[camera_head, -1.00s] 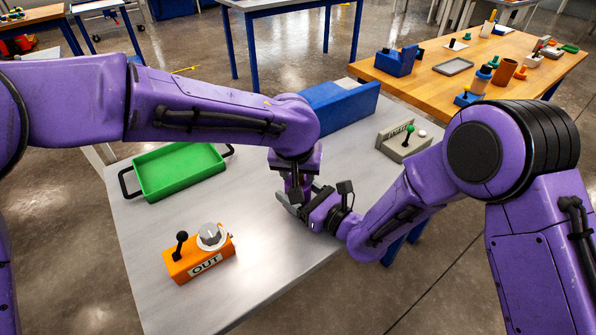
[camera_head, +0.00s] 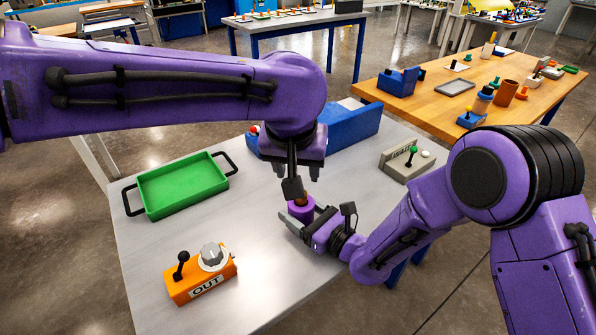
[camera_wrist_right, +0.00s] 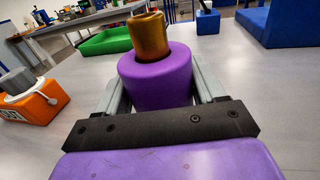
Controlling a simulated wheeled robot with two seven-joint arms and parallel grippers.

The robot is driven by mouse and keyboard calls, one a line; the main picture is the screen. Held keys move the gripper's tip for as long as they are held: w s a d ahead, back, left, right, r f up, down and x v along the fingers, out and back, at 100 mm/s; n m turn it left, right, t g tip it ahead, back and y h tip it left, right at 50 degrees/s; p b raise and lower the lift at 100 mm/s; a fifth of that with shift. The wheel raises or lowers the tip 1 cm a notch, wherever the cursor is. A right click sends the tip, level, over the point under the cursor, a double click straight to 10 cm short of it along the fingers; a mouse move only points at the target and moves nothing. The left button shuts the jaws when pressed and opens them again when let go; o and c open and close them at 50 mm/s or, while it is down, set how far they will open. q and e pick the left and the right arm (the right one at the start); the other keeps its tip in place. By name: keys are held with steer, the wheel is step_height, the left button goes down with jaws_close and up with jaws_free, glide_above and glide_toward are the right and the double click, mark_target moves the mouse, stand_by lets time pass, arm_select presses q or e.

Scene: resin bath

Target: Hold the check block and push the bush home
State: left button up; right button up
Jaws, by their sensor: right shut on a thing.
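The purple round check block (camera_wrist_right: 156,82) is between the fingers of my right gripper (camera_wrist_right: 155,90), which is shut on it. It also shows in the head view (camera_head: 300,212), above the grey table. The brass-coloured bush (camera_wrist_right: 148,38) stands in the top of the block, with a good length sticking out above its rim. Its lower end is hidden in the block. In the head view the bush (camera_head: 301,200) is partly covered by my left wrist's camera. My left gripper (camera_head: 297,172) points down just above the bush, its fingertips apart, not holding it.
A green tray (camera_head: 146,203) with black handles lies at the left. An orange box marked OUT (camera_head: 202,283) stands at the front left. A blue block (camera_head: 352,128) and a grey lever box (camera_head: 408,163) stand behind and to the right.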

steer(key=o, duration=0.9)
steer(key=shift+f, duration=0.1)
steer(key=shift+d, duration=0.1)
